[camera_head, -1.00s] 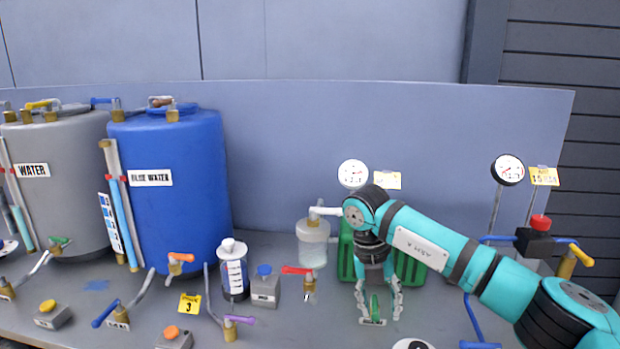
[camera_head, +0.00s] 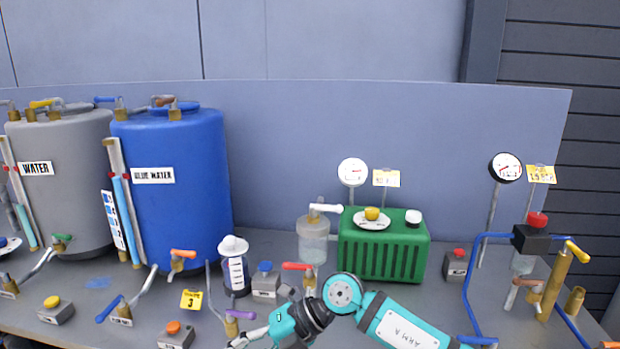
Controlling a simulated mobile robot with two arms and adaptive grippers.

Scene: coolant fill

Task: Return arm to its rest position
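My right arm, teal with an "ARM A" label, comes in from the lower right and bends low at the front of the table. My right gripper (camera_head: 240,341) points left at the bottom edge, close to the purple-handled valve (camera_head: 238,315). It is small and partly cut off, so I cannot tell whether it is open or shut, or whether it holds anything. My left gripper is not in view.
A green ribbed box (camera_head: 384,258) stands behind the arm, beside a clear jar (camera_head: 313,243). A blue tank (camera_head: 180,215) and a grey tank (camera_head: 62,205) stand at left. Valves and button boxes line the front. Blue pipes (camera_head: 468,285) rise at right.

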